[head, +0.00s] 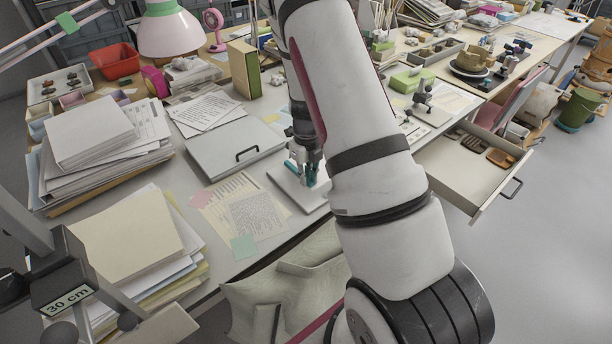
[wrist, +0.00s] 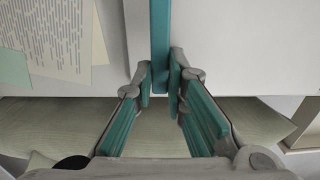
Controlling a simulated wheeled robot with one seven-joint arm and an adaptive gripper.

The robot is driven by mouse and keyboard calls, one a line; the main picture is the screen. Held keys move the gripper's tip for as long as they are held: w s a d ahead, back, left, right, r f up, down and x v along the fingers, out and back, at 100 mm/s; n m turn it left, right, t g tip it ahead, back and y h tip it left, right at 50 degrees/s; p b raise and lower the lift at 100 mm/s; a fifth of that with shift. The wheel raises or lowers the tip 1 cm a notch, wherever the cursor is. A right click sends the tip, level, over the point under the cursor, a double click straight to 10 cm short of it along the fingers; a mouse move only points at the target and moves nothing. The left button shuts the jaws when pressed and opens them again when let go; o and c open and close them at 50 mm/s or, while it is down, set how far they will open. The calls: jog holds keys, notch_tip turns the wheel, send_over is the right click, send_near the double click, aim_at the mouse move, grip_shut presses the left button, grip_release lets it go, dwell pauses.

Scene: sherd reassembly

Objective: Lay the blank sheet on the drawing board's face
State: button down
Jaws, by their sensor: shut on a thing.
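My gripper (head: 307,180) is low over a pale flat board (head: 286,184) near the table's front edge. In the wrist view my gripper (wrist: 160,80) is shut on a narrow teal bar (wrist: 160,32), which stretches away across the pale surface (wrist: 240,40). I cannot tell whether the bar is fixed to that surface. The pale board may be the drawing board. No separate blank sheet can be made out on it. My arm and gripper hide its right part.
A grey flat case with a black handle (head: 220,160) lies left of the board. Printed papers (head: 250,215) lie at the front, also in the wrist view (wrist: 50,35). Paper stacks (head: 120,240) crowd the left. An open drawer (head: 465,175) juts out at right.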

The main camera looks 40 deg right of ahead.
aim_at(307, 194)
jog(key=shift+f+b, duration=0.6)
jog(key=shift+f, duration=1.3)
jog(key=shift+f+b, duration=0.45)
jog(key=shift+b, duration=0.25)
dwell(0.5)
jog(key=c, duration=1.1)
grip_release()
jog(key=shift+o, duration=0.2)
jog(key=shift+r+p, duration=1.45)
jog(key=shift+r, duration=2.05)
